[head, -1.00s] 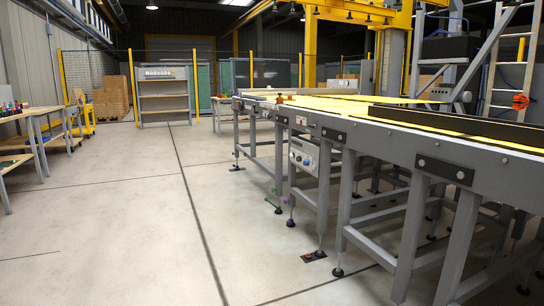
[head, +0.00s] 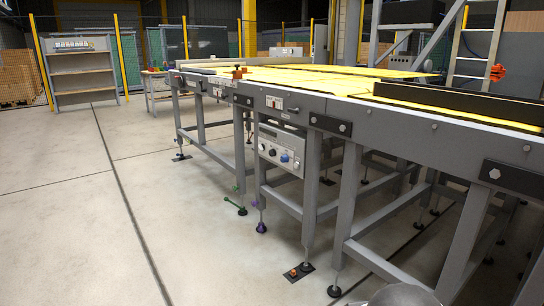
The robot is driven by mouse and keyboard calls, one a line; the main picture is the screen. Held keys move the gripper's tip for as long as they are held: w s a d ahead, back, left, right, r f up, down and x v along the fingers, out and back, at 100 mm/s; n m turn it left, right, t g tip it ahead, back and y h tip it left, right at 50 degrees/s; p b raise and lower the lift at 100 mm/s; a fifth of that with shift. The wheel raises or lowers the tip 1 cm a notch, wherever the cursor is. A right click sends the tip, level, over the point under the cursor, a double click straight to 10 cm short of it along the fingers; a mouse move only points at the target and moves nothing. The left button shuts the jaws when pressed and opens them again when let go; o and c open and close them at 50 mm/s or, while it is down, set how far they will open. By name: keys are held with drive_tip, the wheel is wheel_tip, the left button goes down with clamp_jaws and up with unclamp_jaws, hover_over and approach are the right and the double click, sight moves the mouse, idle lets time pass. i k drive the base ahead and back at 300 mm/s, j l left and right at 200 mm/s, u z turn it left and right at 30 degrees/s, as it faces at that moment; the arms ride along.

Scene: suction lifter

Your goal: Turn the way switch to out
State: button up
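A grey control box (head: 281,147) hangs under the near side rail of the long conveyor table, a little right of the picture's middle. Its front carries a few dark knobs and one blue knob (head: 284,158). The box is too small here to read any labels, so I cannot tell which knob is the way switch or which way it points. My gripper is not in view. A rounded silver shape at the bottom edge, right of the middle, seems to be part of my arm.
The conveyor table (head: 390,112) runs along the right side on grey legs with feet that stick out on the floor. The concrete floor (head: 90,230) on the left is clear. Shelves (head: 83,75) stand at the back left.

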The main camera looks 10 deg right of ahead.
sight(272, 152)
drive_tip(key=i+u, duration=0.15)
drive_tip(key=i, duration=0.4)
drive_tip(key=i+l+u, duration=0.1)
drive_tip(key=i+l, duration=0.15)
drive_tip(key=i, duration=0.25)
drive_tip(key=i+l+u, duration=0.1)
drive_tip(key=i+l, duration=0.15)
drive_tip(key=i, duration=0.25)
drive_tip(key=i+l, duration=0.5)
drive_tip(key=i+u, duration=0.05)
drive_tip(key=i, duration=0.05)
